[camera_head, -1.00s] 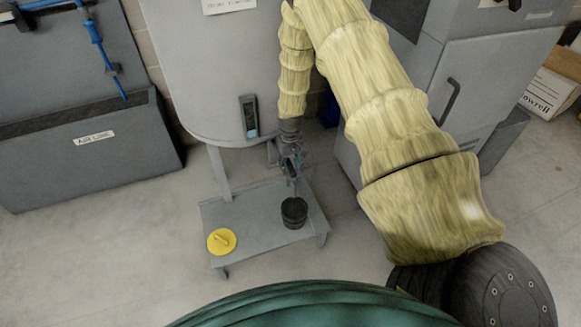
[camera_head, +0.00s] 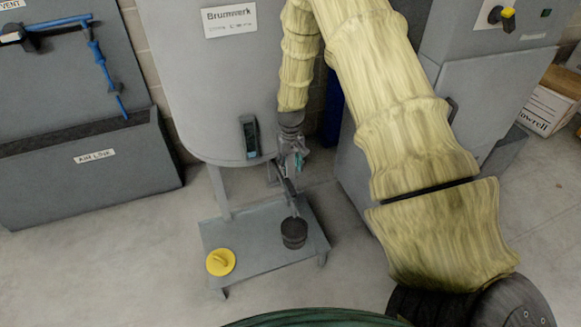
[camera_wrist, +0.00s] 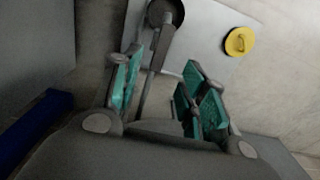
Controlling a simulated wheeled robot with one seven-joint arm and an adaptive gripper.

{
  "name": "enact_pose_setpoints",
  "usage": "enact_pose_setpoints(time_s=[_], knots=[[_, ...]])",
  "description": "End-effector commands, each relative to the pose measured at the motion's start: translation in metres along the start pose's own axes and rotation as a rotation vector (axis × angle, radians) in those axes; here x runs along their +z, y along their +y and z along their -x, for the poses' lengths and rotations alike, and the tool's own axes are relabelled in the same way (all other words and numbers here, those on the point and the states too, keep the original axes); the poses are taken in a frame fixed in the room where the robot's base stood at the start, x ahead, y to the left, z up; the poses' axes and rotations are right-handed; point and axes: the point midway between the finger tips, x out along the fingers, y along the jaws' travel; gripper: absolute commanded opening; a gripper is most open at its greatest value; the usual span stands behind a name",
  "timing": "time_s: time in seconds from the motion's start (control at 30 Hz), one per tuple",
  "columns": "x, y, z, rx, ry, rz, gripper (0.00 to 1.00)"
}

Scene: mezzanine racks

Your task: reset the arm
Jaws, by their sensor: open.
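My gripper (camera_head: 293,158) is at the lower end of my yellow-sleeved arm, in front of the round grey tank (camera_head: 205,85) and above a low grey stand (camera_head: 255,250). In the wrist view my gripper (camera_wrist: 160,88) has its teal-padded fingers spread apart. A thin grey bar (camera_wrist: 150,85) shows between them, and I cannot tell whether either finger touches it. In the head view the bar (camera_head: 290,193) slants down from the gripper toward a black cup (camera_head: 293,233) on the stand. The cup also shows at the top of the wrist view (camera_wrist: 165,12).
A yellow lid with a handle (camera_head: 220,262) lies on the stand's left part. A grey cabinet (camera_head: 490,95) stands close on the right of my arm. A grey bin (camera_head: 90,165) stands at left. A box (camera_head: 545,105) is at far right. The floor at left front is clear.

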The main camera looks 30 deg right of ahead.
Motion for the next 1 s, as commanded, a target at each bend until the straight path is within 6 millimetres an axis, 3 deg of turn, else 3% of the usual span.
enact_pose_setpoints(time_s=[0.4,0.57,0.67,0.8,1.0], knots=[[0.001,-0.001,-0.001,0.0,-0.001,0.001,0.43],[0.027,-0.013,-0.02,0.007,-0.005,0.015,0.43],[0.066,-0.029,-0.043,0.017,-0.007,0.034,0.43],[0.137,-0.054,-0.075,0.026,-0.006,0.066,0.43],[0.246,-0.083,-0.099,0.027,-0.005,0.112,0.43]])
